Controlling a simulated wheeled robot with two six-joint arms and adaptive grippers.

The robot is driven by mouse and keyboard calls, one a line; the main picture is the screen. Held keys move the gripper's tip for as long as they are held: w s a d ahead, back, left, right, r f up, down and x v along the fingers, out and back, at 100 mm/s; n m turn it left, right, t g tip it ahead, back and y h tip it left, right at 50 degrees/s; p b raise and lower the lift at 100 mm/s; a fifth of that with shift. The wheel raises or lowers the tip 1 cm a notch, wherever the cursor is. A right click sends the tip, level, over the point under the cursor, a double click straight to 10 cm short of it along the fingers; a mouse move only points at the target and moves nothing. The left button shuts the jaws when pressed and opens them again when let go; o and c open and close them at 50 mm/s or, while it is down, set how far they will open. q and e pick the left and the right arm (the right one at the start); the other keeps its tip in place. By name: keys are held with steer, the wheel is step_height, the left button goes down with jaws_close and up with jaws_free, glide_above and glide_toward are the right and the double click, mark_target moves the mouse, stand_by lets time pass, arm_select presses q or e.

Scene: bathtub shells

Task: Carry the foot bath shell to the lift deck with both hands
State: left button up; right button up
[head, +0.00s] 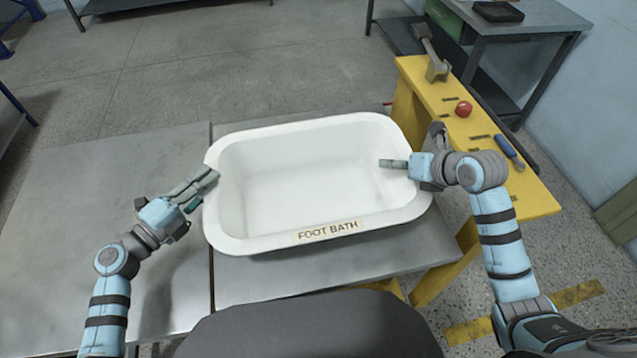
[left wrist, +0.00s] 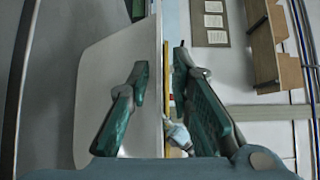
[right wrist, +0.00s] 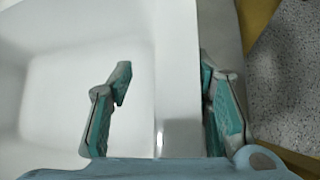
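The white foot bath shell (head: 318,240), labelled "FOOT BATH", is upright and empty over the grey metal surface (head: 300,284). My left gripper (head: 204,186) is at its left rim. In the left wrist view its fingers (left wrist: 155,85) are spread, one over the shell and one outside the edge. My right gripper (head: 413,150) is at the right rim. In the right wrist view its fingers (right wrist: 165,90) are spread, with the rim (right wrist: 177,70) between them and the inner finger clear of the wall. I cannot tell which surface is the lift deck.
A second grey surface (head: 75,205) adjoins on the left across a narrow seam and is clear. On the right, a yellow bench (head: 490,130) carries a red knob (head: 463,109) and a blue-handled tool (head: 509,153). A grey table (head: 540,20) stands behind.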

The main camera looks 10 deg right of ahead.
arm_select(q)
steer(key=shift+s+a, duration=0.1)
steer(key=shift+a, duration=0.05)
arm_select(e)
steer(key=shift+d+r, duration=0.1)
steer(key=shift+s, duration=0.1)
steer(key=shift+s+r, duration=0.1)
steer(key=v, duration=1.1)
steer(key=shift+d, duration=0.1)
steer(key=shift+s+r, duration=0.25)
steer(key=shift+s, duration=0.1)
arm_select(q)
steer(key=v, duration=1.1)
steer(key=shift+s+a, duration=0.25)
